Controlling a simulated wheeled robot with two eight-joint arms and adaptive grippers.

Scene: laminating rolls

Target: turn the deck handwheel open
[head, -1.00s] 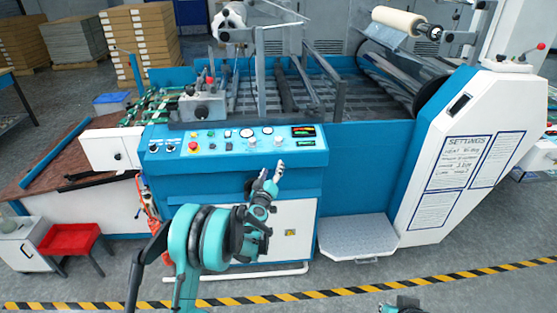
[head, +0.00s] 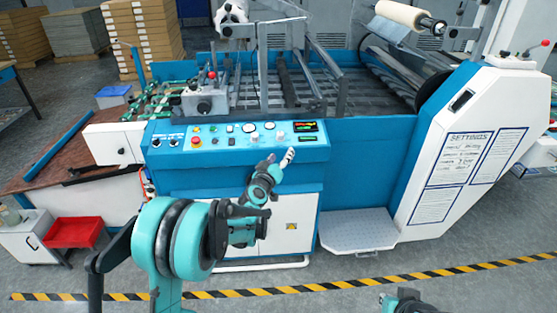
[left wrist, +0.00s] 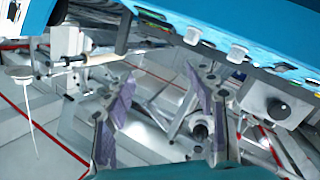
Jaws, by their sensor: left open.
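My left gripper (head: 289,156) is in front of the machine, at the lower right of the blue control panel (head: 235,137). In the left wrist view its two purple-padded fingers (left wrist: 160,95) are spread apart with nothing between them. I cannot clearly pick out the deck handwheel. A round black knob on a grey box (left wrist: 278,108) shows at the right of the left wrist view, apart from the fingers. A large dark disc (head: 436,97) stands at the machine's right end in the head view. Part of my right arm shows at the bottom edge; its gripper is not visible.
The blue panel edge with buttons (left wrist: 237,52) crosses the top of the left wrist view, close to the fingers. A grey step plate (head: 358,230) juts out at the machine's front. A red tray (head: 74,232) stands at left. The floor by the striped line is clear.

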